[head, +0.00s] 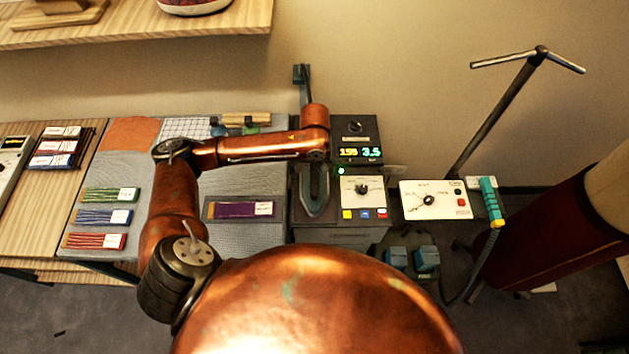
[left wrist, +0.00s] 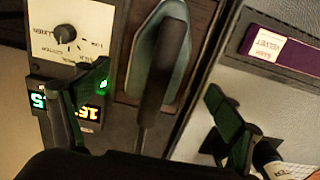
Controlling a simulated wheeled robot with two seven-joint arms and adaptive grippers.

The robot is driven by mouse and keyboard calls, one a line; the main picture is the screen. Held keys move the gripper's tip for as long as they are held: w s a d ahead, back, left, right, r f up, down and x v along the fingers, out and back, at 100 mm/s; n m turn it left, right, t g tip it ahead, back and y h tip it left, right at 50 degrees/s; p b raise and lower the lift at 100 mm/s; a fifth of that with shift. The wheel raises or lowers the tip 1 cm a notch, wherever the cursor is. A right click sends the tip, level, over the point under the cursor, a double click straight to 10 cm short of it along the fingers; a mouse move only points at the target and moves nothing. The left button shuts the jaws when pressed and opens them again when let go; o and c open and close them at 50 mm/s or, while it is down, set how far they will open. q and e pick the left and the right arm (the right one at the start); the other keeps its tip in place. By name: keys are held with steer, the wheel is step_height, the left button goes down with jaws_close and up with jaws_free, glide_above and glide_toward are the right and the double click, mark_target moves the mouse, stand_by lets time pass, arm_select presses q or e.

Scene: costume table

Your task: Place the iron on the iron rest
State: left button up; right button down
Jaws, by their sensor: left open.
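The iron (head: 318,205) has a grey-green pointed body and a dark bar-like handle. It lies on a dark brown panel of the control station, which looks like the iron rest (left wrist: 203,22). In the left wrist view the iron (left wrist: 181,40) lies between my gripper's fingers, its point away from the wrist. My left gripper (left wrist: 157,88) is open, one finger on each side of the handle with gaps. In the head view my wrist (head: 316,145) is over the iron's rear end and hides it and the fingers. My right gripper is not in view.
A panel with a knob and coloured buttons (head: 362,198) and a lit display (head: 360,152) are right of the iron. A purple velvet pack (head: 240,209) lies on the grey mat to its left. A post (head: 302,78) stands behind my wrist. A T-topped pole (head: 500,105) is farther right.

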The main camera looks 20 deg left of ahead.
arm_select(q)
steer(key=shift+r, duration=1.75)
